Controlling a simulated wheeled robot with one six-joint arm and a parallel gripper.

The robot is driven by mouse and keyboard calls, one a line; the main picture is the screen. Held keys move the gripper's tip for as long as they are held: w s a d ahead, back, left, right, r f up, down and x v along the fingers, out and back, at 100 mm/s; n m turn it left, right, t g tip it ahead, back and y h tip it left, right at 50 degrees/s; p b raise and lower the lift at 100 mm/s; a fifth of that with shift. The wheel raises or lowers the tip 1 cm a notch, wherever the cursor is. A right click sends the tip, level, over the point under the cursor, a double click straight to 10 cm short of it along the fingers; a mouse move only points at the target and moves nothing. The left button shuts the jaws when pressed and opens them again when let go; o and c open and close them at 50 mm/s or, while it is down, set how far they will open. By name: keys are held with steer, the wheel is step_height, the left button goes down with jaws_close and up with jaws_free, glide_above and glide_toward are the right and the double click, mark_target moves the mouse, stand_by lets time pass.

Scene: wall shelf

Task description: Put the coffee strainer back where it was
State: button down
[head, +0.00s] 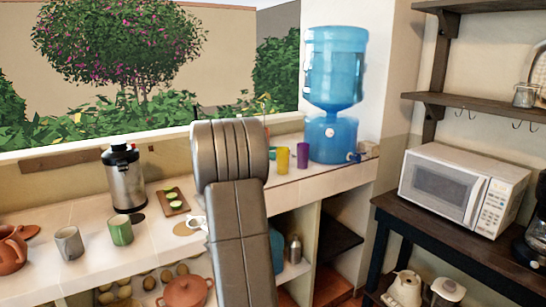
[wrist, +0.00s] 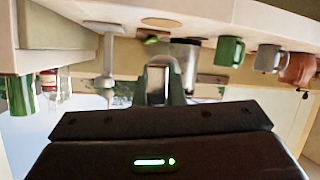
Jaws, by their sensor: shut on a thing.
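In the wrist view, which is upside down, my gripper (wrist: 160,92) is seen past its dark body. It is shut on a pale metallic piece (wrist: 158,78), seen end-on, which I take to be the coffee strainer; its shape is mostly hidden. In the head view my grey arm covers my gripper and what it holds. A white stand-like thing (wrist: 106,60) rises from the counter in the wrist view, and a small white part (head: 195,222) shows beside my arm in the head view. A round brown disc (head: 187,228) lies on the counter there.
On the tiled counter (head: 85,210) stand a metal urn (head: 124,180), a green mug (head: 120,231), a grey mug (head: 69,243) and a cucumber board (head: 173,201). Yellow (head: 282,160) and purple (head: 303,156) cups stand near the blue water dispenser (head: 334,95). A microwave (head: 462,188) is at right.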

steer(key=s+d+f+m+t+h, duration=0.1)
steer(key=d+f+m+t+h, duration=0.1)
steer(key=d+f+m+h, duration=0.5)
steer(key=s+d+f+m+t+h, duration=0.1)
steer(key=d+f, duration=0.5)
steer(key=d, duration=0.4)
steer(key=s+d+f, duration=0.1)
steer(key=s+f, duration=0.4)
steer(key=f, duration=0.1)
steer(key=shift+h, duration=0.4)
steer(key=shift+s+f, duration=0.1)
